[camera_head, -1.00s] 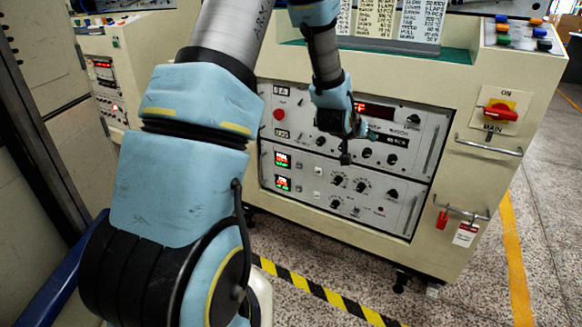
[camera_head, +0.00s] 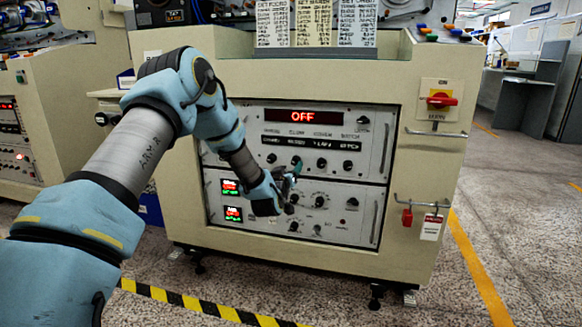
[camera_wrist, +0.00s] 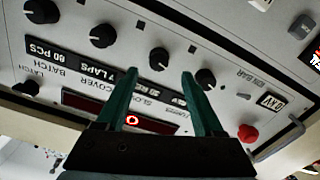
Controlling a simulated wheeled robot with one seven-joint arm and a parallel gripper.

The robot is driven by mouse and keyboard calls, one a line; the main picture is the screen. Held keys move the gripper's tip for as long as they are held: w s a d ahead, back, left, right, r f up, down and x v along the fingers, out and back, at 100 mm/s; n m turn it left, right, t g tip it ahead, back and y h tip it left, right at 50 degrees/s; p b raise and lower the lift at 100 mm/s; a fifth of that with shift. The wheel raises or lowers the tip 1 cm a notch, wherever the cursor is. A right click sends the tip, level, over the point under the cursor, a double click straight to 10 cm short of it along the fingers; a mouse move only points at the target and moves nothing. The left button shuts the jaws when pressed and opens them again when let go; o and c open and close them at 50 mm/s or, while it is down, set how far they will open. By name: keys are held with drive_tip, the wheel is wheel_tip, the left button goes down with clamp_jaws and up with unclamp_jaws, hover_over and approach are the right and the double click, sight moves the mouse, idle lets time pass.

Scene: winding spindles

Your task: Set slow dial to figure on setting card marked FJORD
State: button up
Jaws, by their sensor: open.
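The slow dial (camera_wrist: 158,58) is a black knob on the cream winder panel. In the wrist view it appears between the tips of my gripper (camera_wrist: 158,76), whose teal fingers are apart and hold nothing. I cannot tell whether the tips reach around the dial. In the head view my gripper (camera_head: 292,178) is at the panel, just below the dial row. A strip (camera_wrist: 115,72) of value windows runs beside the dials; the slow figure is partly hidden by a finger. Three setting cards (camera_head: 313,24) stand on top of the machine; their print is too small to read, FJORD included.
Neighbouring knobs are close: the cover dial (camera_wrist: 103,35), the batch dial (camera_wrist: 42,10) and another knob (camera_wrist: 205,79). The red display (camera_head: 303,117) reads OFF. A red main switch (camera_head: 440,100) and handles are at the right. Striped tape (camera_head: 190,304) marks the floor in front.

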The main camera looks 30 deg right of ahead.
sight(294, 162)
drive_tip(key=shift+b+x, duration=0.35)
drive_tip(key=shift+x, duration=2.3)
drive_tip(key=shift+s+d, duration=0.1)
clamp_jaws()
